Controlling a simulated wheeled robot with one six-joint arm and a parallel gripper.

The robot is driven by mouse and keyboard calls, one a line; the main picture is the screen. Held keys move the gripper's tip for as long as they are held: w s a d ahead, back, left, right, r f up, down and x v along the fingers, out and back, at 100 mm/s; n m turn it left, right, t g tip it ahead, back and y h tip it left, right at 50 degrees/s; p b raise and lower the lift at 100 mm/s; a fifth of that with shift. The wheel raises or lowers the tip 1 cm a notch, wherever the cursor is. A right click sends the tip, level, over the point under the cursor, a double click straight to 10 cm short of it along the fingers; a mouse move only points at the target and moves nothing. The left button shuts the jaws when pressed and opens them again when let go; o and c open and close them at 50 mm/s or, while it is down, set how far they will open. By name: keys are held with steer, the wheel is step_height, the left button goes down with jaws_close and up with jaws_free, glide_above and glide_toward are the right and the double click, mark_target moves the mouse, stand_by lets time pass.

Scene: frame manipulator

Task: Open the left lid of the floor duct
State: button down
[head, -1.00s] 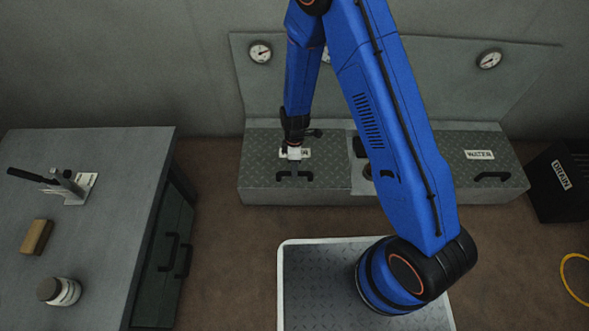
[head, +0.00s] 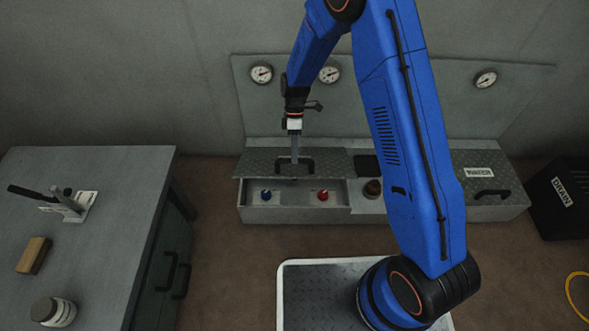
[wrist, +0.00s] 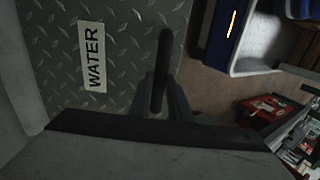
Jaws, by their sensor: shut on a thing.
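The floor duct (head: 300,214) is a long grey metal box against the wall. Its left lid (head: 258,163), of diamond plate, is raised at the front edge and tilted. My gripper (head: 295,160) is shut on the lid's black handle (head: 307,166). In the wrist view, the fingers (wrist: 160,95) close around this handle (wrist: 164,50), beside a WATER label (wrist: 92,57). The opening beneath shows a blue knob (head: 266,196) and a red knob (head: 322,195). The right lid (head: 480,161), with its own WATER label and handle, is closed.
Gauges (head: 262,74) sit on the back panel. A workbench (head: 105,190) stands at the left, with a brush-like block (head: 34,255) and a jar (head: 53,311). A black DRAIN box (head: 562,205) is at the right. Brown floor (head: 235,250) is clear before the duct.

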steer(key=w+r, duration=0.6)
steer(key=w, duration=0.5)
steer(key=shift+w+d, duration=0.3)
steer(key=c, duration=1.6)
jaws_free()
steer(key=shift+c, duration=0.2)
steer(key=shift+r, duration=0.2)
step_height(320, 180, up, 10)
steer(key=shift+f, duration=0.15)
